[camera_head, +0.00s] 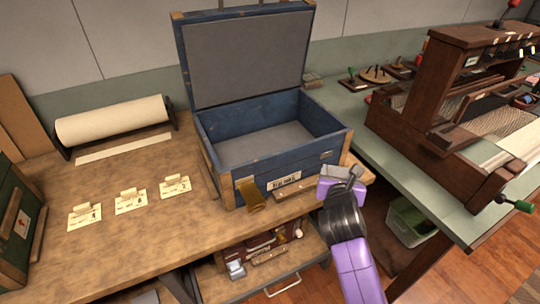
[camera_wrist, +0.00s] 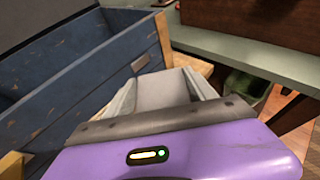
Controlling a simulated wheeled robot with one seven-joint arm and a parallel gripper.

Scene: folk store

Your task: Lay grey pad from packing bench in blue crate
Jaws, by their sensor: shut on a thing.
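The blue crate (camera_head: 228,195) stands on the packing bench (camera_head: 120,235) with its lid (camera_head: 245,60) raised and grey lining inside. In the head view only a little of the pad shows beside my purple wrist. The crate's blue side wall (camera_wrist: 88,72) lies to the left of the fingers, apart from them.
A paper roll (camera_head: 112,122) and several cards (camera_head: 130,201) lie on the bench left of the crate. A wooden loom (camera_head: 425,110) stands on the green table at right. An open drawer (camera_head: 262,258) sits below the bench front. The crate's visible floor is clear.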

